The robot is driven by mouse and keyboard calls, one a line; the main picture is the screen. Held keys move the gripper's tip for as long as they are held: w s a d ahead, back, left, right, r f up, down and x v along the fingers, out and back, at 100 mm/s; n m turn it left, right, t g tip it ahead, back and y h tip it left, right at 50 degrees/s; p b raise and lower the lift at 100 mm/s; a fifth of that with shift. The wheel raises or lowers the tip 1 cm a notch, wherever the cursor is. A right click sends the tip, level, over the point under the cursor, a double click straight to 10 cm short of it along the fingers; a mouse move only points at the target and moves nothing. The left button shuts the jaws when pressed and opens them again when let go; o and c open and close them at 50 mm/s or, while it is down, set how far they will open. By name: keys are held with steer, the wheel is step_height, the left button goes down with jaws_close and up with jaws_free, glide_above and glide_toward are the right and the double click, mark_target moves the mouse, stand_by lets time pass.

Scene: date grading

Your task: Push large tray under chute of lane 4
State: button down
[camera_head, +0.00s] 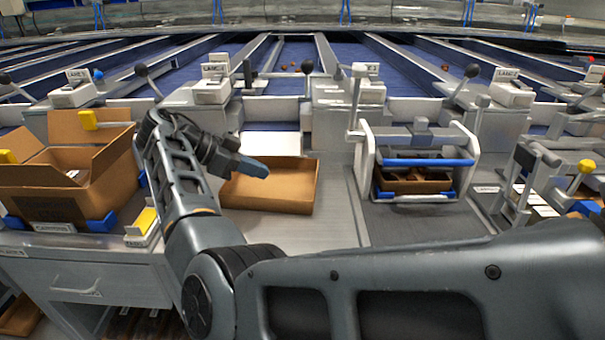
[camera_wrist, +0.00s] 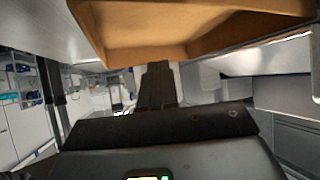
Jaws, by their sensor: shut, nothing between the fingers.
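A shallow brown tray (camera_head: 268,201) lies on the grey worktop in the middle of the head view, in front of a white chute (camera_head: 271,142). The tray looks empty; its far edge is close to the chute's lower lip. My gripper (camera_head: 254,168) is shut and empty, its bluish fingertips overlapping the tray's left part in this view. In the wrist view the tray (camera_wrist: 200,42) fills the top, just beyond my dark fingers (camera_wrist: 157,75). I cannot tell whether they touch it. The lane sign (camera_head: 214,68) left of the chute is too small to read surely.
An open cardboard box (camera_head: 110,165) between blue corner blocks stands at the left. A white frame with a blue bar (camera_head: 428,162) stands right of the tray, over a brown box. Upright levers (camera_head: 357,90) line the lane fronts. Bare worktop (camera_head: 325,228) lies in front of the tray.

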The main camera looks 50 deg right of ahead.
steer(key=p, duration=0.4)
glide_above(302, 186)
steer(key=shift+s+d+r, duration=0.15)
steer(key=shift+s+d, duration=0.1)
steer(key=shift+s, duration=0.1)
steer(key=shift+d+f, duration=0.1)
steer(key=shift+f, duration=0.2)
steer(key=shift+f+b, duration=0.65)
steer(key=shift+b, duration=0.05)
steer(key=shift+w+a+f+b, duration=0.1)
steer(key=shift+w+a+b, duration=0.15)
steer(key=shift+a+b, duration=0.25)
steer(key=shift+d, duration=0.1)
steer(key=shift+r, duration=0.2)
steer(key=shift+r+p, duration=0.35)
steer(key=shift+r, duration=0.3)
steer(key=shift+d, duration=0.1)
